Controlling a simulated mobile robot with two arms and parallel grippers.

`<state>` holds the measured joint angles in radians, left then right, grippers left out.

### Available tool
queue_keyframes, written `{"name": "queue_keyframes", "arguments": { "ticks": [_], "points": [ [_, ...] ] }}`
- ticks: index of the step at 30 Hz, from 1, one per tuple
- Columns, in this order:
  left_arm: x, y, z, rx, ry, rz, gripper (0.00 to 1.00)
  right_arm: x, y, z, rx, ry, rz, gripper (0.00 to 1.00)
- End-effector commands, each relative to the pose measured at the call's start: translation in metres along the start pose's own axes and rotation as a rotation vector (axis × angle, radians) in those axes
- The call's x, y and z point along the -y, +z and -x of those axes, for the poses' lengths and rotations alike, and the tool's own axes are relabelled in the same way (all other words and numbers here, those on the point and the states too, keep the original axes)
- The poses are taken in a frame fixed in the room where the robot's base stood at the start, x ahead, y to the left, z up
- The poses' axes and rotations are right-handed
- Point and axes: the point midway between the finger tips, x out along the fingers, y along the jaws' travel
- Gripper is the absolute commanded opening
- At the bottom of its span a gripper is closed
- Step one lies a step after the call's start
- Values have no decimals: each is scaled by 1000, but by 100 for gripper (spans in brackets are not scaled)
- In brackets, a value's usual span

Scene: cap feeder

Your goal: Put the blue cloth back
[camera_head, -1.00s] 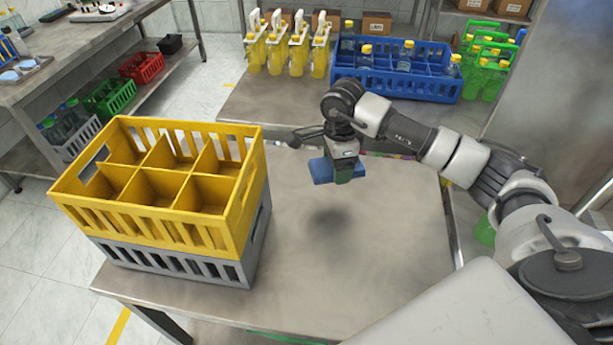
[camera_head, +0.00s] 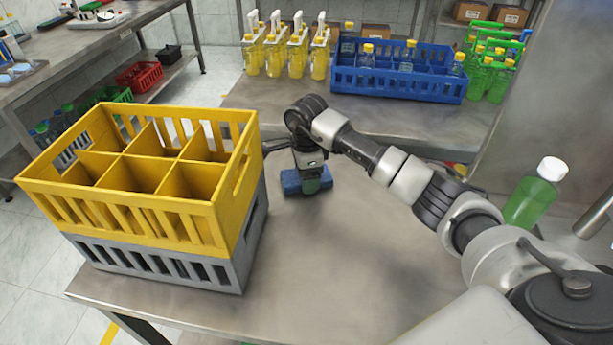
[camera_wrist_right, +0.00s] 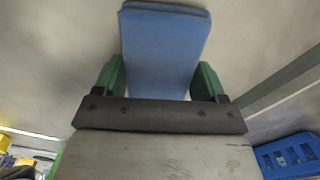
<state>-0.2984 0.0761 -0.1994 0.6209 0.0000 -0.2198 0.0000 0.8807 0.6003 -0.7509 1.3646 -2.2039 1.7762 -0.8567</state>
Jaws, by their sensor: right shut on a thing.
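The blue cloth (camera_head: 291,183) is a folded pad beneath my right gripper (camera_head: 310,185) in the head view, low over the steel table just right of the crate stack. In the right wrist view the cloth (camera_wrist_right: 163,50) sits between the two green fingers of my right gripper (camera_wrist_right: 160,82), which is shut on it. I cannot tell whether the cloth touches the table. My left gripper is not in view.
A yellow divided crate (camera_head: 150,215) stands on a grey crate (camera_head: 150,262) close to the left of the cloth. The steel table (camera_head: 330,265) is bare in front. A blue crate (camera_head: 400,84) with bottles and several yellow jugs (camera_head: 275,58) stand behind. A green bottle (camera_head: 530,198) is at right.

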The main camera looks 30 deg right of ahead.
Motion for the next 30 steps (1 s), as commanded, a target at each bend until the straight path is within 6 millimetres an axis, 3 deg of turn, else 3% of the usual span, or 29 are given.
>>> {"name": "queue_keyframes", "arguments": {
  "ticks": [6, 7, 11, 23, 30],
  "points": [
    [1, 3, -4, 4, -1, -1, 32, 0, 0, -4, 0, 0, 0, 49],
    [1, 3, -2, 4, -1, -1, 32, 0, 0, -3, 0, 0, 0, 76],
    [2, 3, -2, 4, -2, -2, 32, 0, 0, -3, 0, 0, 0, 96],
    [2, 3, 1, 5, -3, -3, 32, 0, 0, 6, 1, -3, 0, 97],
    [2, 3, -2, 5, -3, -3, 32, 1, 0, 53, 1, -6, 0, 97]
  ]
}}
